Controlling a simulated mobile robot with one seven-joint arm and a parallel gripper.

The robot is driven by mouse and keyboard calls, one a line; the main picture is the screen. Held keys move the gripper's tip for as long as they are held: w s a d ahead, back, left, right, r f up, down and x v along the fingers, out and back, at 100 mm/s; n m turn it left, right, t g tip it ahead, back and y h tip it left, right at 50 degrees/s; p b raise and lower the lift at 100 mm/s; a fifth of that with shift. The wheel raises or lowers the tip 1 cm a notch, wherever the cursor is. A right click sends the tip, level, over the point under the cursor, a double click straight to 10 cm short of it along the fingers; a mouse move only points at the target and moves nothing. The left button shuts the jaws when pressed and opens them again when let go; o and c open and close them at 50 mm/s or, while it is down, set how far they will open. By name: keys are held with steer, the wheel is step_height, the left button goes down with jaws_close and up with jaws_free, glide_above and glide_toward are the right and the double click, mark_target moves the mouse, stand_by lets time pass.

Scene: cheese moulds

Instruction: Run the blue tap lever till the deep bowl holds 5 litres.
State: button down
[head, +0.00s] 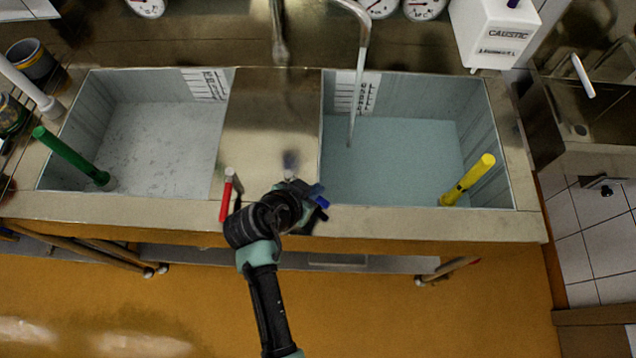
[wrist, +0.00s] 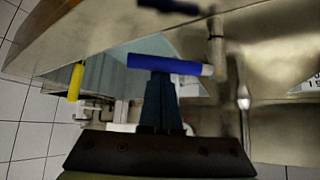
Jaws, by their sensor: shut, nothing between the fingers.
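The blue tap lever (head: 318,192) is on the front of the middle panel, partly hidden behind my gripper (head: 308,203). In the wrist view the blue lever (wrist: 165,64) lies crosswise at the tips of my shut, empty gripper (wrist: 162,78); I cannot tell whether they touch. The right bowl (head: 498,120) holds bluish water (head: 400,150), with a scale (head: 362,95) on its back wall. A curved spout (head: 364,28) hangs over it, and a thin stream (head: 354,110) seems to fall from it. The scale is too small to read. I cannot tell whether this is the deep bowl.
A red lever (head: 226,200) is just left of my gripper. The left bowl (head: 75,130) has a green handle (head: 68,155); the right one has a yellow handle (head: 467,181). A white caustic container (head: 490,35) stands at the back right. Open floor lies in front.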

steer(key=shift+f, duration=0.15)
steer(key=shift+w+d, duration=0.3)
step_height(320, 180, up, 8)
steer(key=s+a+b, duration=0.1)
steer(key=s+a, duration=0.1)
steer(key=s, duration=0.1)
steer(key=shift+a+r, duration=0.2)
steer(key=shift+w, duration=0.1)
stand_by(0.8)
